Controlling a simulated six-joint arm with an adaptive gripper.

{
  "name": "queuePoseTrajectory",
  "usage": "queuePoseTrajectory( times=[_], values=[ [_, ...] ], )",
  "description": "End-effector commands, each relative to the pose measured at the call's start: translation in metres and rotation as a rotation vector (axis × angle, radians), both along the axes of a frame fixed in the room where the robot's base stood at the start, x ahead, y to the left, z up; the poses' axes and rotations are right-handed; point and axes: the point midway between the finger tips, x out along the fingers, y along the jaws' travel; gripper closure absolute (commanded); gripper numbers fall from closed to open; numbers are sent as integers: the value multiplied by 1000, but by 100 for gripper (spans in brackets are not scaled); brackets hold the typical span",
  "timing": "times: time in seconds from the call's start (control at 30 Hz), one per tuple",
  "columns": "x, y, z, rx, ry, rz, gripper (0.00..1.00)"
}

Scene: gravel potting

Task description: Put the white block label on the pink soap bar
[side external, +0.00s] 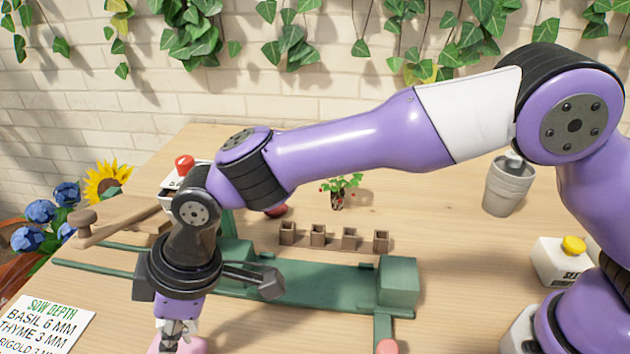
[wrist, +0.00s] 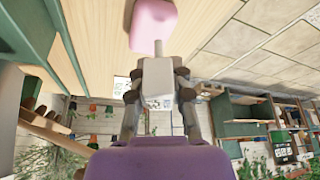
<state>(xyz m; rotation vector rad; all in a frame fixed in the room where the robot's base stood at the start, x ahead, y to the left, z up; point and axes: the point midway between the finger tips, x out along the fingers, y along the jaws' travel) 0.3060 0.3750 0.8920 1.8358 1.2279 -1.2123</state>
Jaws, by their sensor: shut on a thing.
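The pink soap bar (wrist: 152,22) is at the top of the wrist view, beyond my fingertips. In the side view the pink soap bar (side external: 197,346) shows only in part, at the bottom edge under my gripper. My gripper (side external: 177,334) points down over it. In the wrist view my gripper (wrist: 158,72) is shut on the white block label (wrist: 157,82), which sits between the two fingers. A thin pale stem (wrist: 158,47) reaches from the label toward the soap. I cannot tell whether label and soap touch.
A green frame (side external: 320,288) lies behind my gripper, with several small brown pots (side external: 318,236) beyond. A sow-depth card (side external: 45,325) lies left. A wooden-handled tool (side external: 85,222), a red-berried plant (side external: 338,190) and a grey pot (side external: 508,187) are farther off. Bare table (side external: 480,290) shows at right.

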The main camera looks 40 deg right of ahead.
Motion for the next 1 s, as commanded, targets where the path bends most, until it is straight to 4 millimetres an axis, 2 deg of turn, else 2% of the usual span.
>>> queuePoseTrajectory(
  times=[0.1,0.17,0.53,0.57,0.6,0.63,1.0],
  values=[
    [-1,-1,-20,-3,2,1,100],
    [-1,0,-25,-3,0,1,100],
    [-1,0,-30,-2,0,1,100],
    [-1,0,-30,-3,0,1,73],
    [-1,0,-30,-2,0,1,53],
    [-1,0,-30,-2,0,1,48],
    [-1,0,-27,-1,-1,1,48]
  ],
)
